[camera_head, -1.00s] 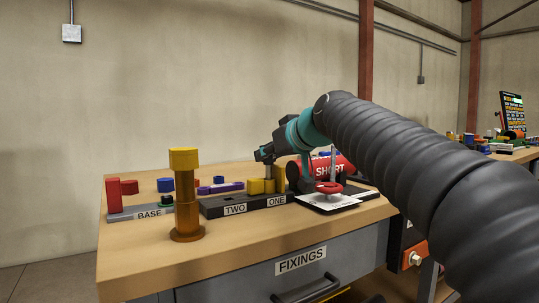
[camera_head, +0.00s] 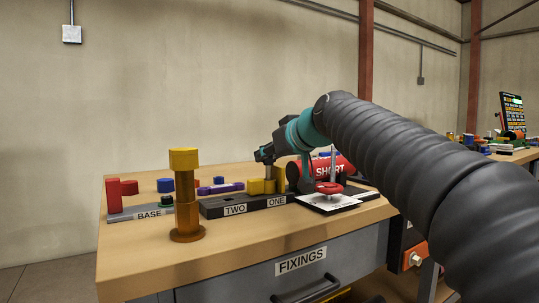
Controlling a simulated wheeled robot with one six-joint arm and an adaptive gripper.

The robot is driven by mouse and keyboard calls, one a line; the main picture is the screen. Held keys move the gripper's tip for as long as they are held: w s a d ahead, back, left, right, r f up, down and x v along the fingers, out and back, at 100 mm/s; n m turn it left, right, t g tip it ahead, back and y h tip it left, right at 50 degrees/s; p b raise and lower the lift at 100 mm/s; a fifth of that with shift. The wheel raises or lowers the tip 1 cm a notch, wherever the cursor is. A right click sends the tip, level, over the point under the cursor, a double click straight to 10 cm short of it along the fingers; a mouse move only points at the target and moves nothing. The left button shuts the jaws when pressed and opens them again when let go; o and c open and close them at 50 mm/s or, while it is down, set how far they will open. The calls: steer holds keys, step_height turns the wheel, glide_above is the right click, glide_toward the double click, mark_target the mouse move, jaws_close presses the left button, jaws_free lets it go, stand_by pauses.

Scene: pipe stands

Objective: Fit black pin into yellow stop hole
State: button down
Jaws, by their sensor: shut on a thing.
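My gripper (camera_head: 264,156) is over the back of the black base block labelled TWO and ONE (camera_head: 228,207), pointing down. It is shut on a thin upright pin (camera_head: 268,172), which looks dark grey here. The pin's lower end is at the yellow stop (camera_head: 256,187), a stepped yellow block on the ONE side of the base. The yellow hides that end and the hole, so I cannot tell whether the pin is in the hole or behind it.
An orange post with a yellow top (camera_head: 185,190) stands at the table's front left. A BASE tray (camera_head: 147,213) with red and green parts is at left.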

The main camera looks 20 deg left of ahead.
steer(key=shift+f+b, duration=0.45)
steer(key=shift+f, duration=0.1)
stand_by(0.5)
steer(key=shift+r+p, duration=0.35)
steer(key=shift+r, duration=0.15)
steer(key=shift+f+b, duration=0.7)
steer(key=shift+f, duration=0.05)
stand_by(1.0)
steer(key=shift+r, duration=0.15)
steer(key=shift+r+p, duration=0.5)
steer(key=shift+p, duration=0.1)
steer(key=c, duration=0.8)
jaws_free()
steer(key=shift+r, duration=0.1)
